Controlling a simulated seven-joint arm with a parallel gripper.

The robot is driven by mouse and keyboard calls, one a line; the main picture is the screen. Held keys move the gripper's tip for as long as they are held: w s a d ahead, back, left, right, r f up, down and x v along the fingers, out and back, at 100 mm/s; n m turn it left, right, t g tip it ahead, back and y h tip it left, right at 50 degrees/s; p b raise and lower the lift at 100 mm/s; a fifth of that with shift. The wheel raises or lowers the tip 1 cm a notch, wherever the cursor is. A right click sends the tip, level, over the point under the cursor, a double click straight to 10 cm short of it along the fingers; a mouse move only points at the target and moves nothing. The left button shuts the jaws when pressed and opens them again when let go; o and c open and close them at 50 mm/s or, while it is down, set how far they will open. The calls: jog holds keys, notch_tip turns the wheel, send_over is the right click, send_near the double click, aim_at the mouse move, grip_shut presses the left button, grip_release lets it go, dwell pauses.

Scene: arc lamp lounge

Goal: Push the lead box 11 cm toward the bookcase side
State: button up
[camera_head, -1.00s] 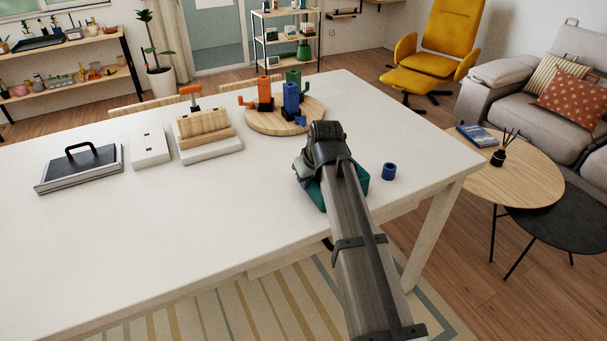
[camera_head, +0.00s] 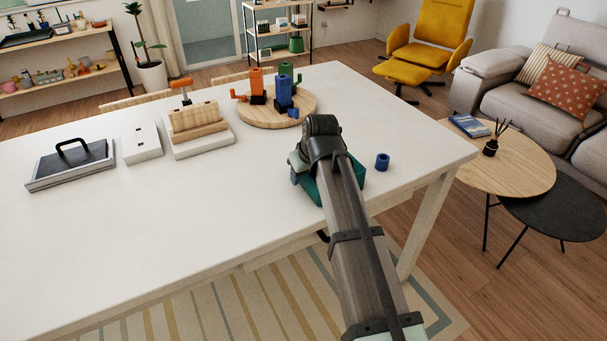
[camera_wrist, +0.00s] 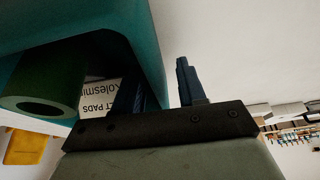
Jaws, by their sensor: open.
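I cannot tell for sure which object is the lead box. A dark flat box with a black handle (camera_head: 72,165) sits at the left of the white table (camera_head: 150,215). A small white box (camera_head: 142,144) stands right of it. The container also shows close up in the wrist view (camera_wrist: 155,45), with a green hollow cylinder (camera_wrist: 45,95) and a printed label inside.
A wooden block on a white base (camera_head: 200,125) and a round wooden board (camera_head: 250,118) with orange, blue and green pieces stand farther back. A small blue cup (camera_head: 382,161) is right of the container. Shelves stand back left (camera_head: 60,75) and back centre (camera_head: 280,40). The table's front left is clear.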

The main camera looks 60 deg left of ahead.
jog(key=v, duration=1.4)
jog(key=shift+f, duration=0.15)
